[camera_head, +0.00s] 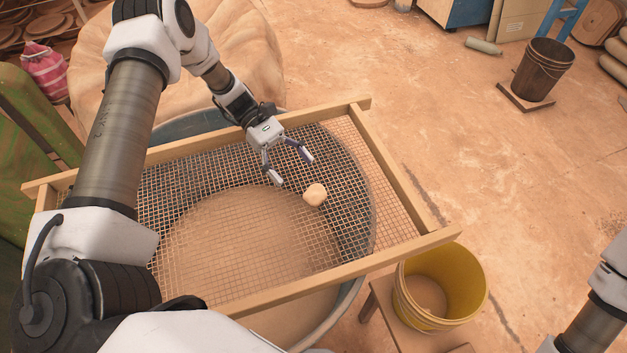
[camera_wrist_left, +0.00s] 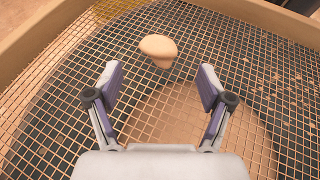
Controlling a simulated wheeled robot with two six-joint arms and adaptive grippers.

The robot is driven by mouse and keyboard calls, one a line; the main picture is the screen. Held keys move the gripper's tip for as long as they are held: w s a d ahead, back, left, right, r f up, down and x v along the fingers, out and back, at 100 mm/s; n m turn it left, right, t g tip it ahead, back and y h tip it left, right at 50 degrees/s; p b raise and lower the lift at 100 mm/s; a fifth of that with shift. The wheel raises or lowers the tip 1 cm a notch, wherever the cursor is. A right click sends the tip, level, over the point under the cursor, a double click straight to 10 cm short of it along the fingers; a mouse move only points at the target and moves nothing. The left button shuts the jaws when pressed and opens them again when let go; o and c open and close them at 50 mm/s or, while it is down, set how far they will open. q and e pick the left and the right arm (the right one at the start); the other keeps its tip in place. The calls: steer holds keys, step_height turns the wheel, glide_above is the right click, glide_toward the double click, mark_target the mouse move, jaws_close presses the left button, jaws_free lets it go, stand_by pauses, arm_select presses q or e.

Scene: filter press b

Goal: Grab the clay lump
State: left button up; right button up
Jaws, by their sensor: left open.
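The clay lump (camera_head: 315,194) is pale tan and rounded. It rests on the wire mesh of a wooden-framed sieve (camera_head: 408,248), right of the mesh's middle. My left gripper (camera_head: 293,167) is open and empty, just above and to the left of the lump in the head view. In the left wrist view the lump (camera_wrist_left: 158,50) lies beyond the fingertips, roughly centred between the two fingers (camera_wrist_left: 159,88), and nothing touches it. Part of my right arm shows at the lower right edge of the head view; its gripper is out of view.
The sieve lies across a large round tub (camera_head: 362,192) holding tan material. A yellow bucket (camera_head: 463,285) stands below the sieve's right corner. A dark bucket (camera_head: 541,70) stands at the back right. A large cloth-like mass (camera_head: 250,50) lies behind. Open floor extends to the right.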

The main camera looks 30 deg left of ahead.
mark_target(315, 192)
arm_select(q)
steer(key=d, duration=0.1)
steer(key=s+d, duration=0.1)
steer(key=d+p, duration=0.1)
steer(key=shift+s+d+f, duration=0.2)
steer(key=shift+s, duration=0.15)
steer(key=d+f, duration=0.1)
steer(key=d+f+p, duration=0.1)
steer(key=d, duration=0.1)
steer(key=shift+s+d+f, duration=0.1)
steer(key=shift+f, duration=0.15)
steer(key=shift+s+d, duration=0.15)
steer(key=shift+d, duration=0.1)
steer(key=c, duration=1.3)
arm_select(e)
steer(key=shift+s+d+r, duration=0.1)
steer(key=shift+s+r, duration=0.05)
steer(key=shift+r, duration=0.35)
steer(key=shift+s+d+r, duration=0.1)
steer(key=shift+s+r, duration=0.05)
steer(key=shift+r, duration=0.35)
